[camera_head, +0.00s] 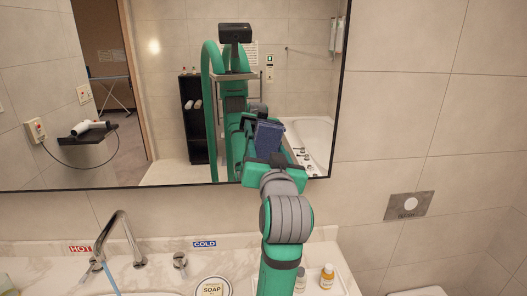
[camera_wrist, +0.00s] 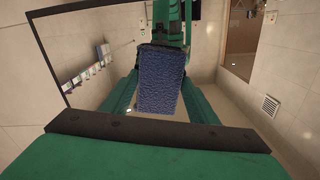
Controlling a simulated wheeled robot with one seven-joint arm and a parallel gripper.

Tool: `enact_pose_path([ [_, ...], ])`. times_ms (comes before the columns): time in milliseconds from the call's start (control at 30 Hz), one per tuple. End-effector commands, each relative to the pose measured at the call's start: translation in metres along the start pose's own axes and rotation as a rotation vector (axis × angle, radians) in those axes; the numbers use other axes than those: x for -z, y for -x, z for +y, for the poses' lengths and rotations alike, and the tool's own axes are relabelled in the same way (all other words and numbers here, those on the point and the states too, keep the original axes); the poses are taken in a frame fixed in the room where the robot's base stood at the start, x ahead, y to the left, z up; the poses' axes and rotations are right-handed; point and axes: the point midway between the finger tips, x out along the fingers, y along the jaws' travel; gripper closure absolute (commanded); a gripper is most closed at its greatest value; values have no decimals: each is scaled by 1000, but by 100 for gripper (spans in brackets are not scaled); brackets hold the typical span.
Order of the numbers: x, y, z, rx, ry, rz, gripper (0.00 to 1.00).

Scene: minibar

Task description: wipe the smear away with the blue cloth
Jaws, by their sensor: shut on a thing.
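My gripper (camera_head: 267,152) is raised in front of the mirror, above the right part of the counter. It is shut on the blue cloth (camera_head: 268,136), a dark blue block-like pad. In the wrist view the cloth (camera_wrist: 161,82) stands between my two green fingers, with its broad textured face showing. Its far side is hidden, and I cannot tell whether it touches the glass. In the head view my arm and its reflection overlap around the gripper. I cannot make out the smear in either view.
A wall plate (camera_head: 409,206) is at the right. The hairdryer and shelf show within the mirror area.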

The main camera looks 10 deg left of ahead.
Motion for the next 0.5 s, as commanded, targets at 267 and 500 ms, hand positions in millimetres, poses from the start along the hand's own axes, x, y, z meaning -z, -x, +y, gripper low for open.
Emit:
enact_pose_path([
  [267, -4, -1, -18, 3, 0, 0, 70],
  [500, -8, -3, -34, 4, 0, 0, 70],
])
